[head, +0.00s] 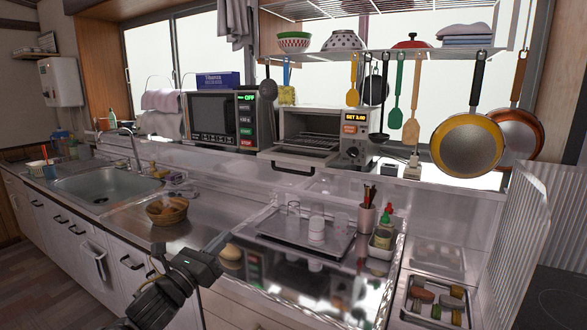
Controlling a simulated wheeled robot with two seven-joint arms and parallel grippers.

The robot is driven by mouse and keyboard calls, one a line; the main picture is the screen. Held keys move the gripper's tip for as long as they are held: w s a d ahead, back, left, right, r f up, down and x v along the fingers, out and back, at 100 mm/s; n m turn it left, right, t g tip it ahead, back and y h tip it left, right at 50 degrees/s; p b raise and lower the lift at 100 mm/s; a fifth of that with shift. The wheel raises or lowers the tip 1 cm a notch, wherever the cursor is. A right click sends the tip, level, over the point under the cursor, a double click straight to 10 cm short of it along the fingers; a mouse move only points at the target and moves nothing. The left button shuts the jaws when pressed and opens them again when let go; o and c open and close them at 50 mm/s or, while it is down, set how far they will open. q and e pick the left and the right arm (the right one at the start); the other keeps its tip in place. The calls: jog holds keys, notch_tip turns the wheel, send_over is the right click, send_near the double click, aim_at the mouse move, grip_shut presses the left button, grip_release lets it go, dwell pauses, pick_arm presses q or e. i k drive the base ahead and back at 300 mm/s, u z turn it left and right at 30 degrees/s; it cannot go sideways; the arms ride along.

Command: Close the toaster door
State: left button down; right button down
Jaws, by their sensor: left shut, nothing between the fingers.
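The toaster (357,128) stands on the back shelf right of centre, with a lit display and a knob on its right side. Its door (283,154) is folded down and open at the front, with a dark handle at its front edge. The wire rack inside shows. My left gripper (225,243) is shut and empty, low over the front of the steel counter, well below and left of the door and not touching it. My right gripper is out of view.
A microwave (215,118) stands left of the toaster. Utensils and pans (466,144) hang at the right. A tray (285,235) with glasses, a utensil cup (366,218) and bottles stand below the toaster. A basket (167,212) sits left of my gripper.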

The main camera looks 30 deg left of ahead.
aim_at(273, 154)
jog(key=i, duration=0.9)
